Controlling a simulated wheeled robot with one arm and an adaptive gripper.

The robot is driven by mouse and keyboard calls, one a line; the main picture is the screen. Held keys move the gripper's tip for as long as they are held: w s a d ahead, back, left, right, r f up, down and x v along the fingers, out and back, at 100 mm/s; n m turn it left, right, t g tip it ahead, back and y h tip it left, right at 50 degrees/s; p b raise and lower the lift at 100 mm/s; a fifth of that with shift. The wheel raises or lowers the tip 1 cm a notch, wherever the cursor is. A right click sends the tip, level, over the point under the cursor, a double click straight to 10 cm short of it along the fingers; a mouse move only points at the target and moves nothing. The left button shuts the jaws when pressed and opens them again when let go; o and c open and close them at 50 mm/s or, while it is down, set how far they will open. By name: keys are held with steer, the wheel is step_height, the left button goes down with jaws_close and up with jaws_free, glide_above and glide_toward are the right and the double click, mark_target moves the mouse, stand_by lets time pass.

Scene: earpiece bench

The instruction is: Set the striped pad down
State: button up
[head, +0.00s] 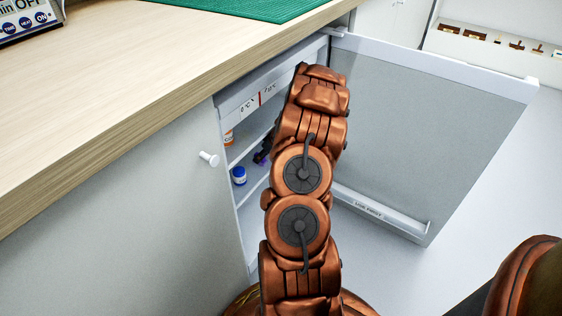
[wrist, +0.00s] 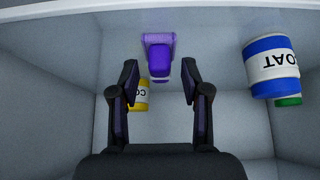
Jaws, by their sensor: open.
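My gripper (wrist: 160,72) is open in the wrist view, with its dark fingers spread apart. A small purple block-like thing (wrist: 158,55) lies ahead, between and just beyond the fingertips, apart from them. I see no stripes on it, so I cannot tell whether it is the striped pad. No clearly striped pad shows in either view. In the head view my arm reaches into an open white cabinet (head: 236,108) and hides most of its inside.
A blue-and-white jar (wrist: 272,67) stands close on the right, with a green-based one (wrist: 289,100) behind it. A yellow jar (wrist: 138,97) shows behind the left finger. The cabinet door (head: 430,125) stands open to the right. A wooden worktop (head: 120,90) lies above left.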

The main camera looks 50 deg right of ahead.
steer(key=s+d+p, duration=0.1)
steer(key=s+p, duration=0.1)
steer(key=s, duration=1)
steer(key=shift+s+r, duration=0.15)
steer(key=shift+r, duration=0.05)
stand_by(0.4)
